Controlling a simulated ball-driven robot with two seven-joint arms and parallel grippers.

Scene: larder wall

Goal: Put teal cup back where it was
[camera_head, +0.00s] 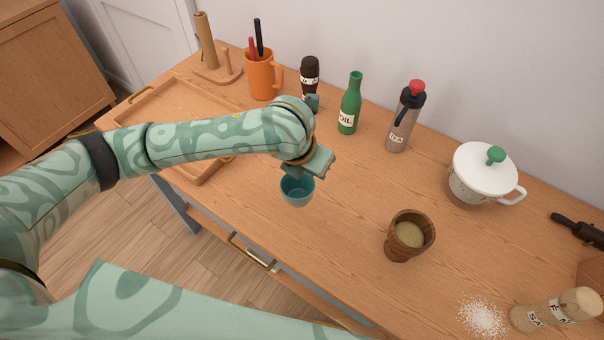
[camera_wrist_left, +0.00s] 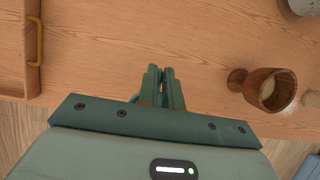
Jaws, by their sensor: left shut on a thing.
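The teal cup (camera_head: 297,191) is at the front part of the counter in the head view, upright with its open top showing. My left gripper (camera_head: 309,168) is directly at its far rim and is shut on it. I cannot tell whether the cup's base touches the counter. My right gripper is not in view.
A wooden tray (camera_head: 142,93) lies left. An orange mug (camera_head: 262,78), green oil bottle (camera_head: 350,106), grey bottle (camera_head: 402,122) and lidded white pot (camera_head: 470,190) stand behind.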

